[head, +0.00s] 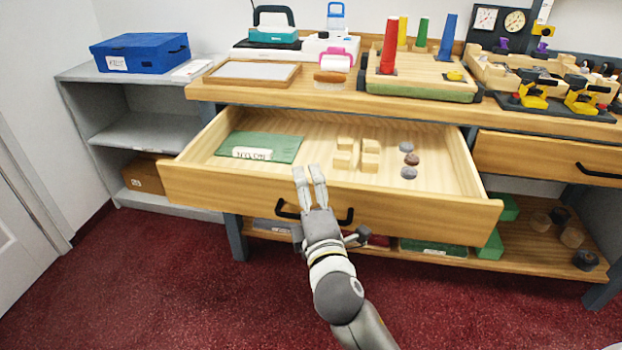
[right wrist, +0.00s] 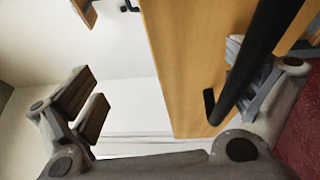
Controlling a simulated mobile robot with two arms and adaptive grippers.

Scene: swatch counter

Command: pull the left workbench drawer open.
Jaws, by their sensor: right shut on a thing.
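The left workbench drawer (head: 220,190) stands pulled well out in the head view, its inside showing. It holds a green folder with a white label (head: 258,147), several small wooden blocks (head: 368,155) and several round grey and brown pieces (head: 409,160). In the right wrist view the handle (right wrist: 262,55) crosses beside one finger, near the wooden drawer front (right wrist: 185,60). My left gripper is not in view.
A second drawer with a black handle (head: 598,170) is shut at the right. The benchtop (head: 225,92) carries a tray and several tools. A lower shelf (head: 520,245) holds green boxes. A grey shelf unit (head: 140,130) stands left. Red carpet (head: 200,290) is clear in front.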

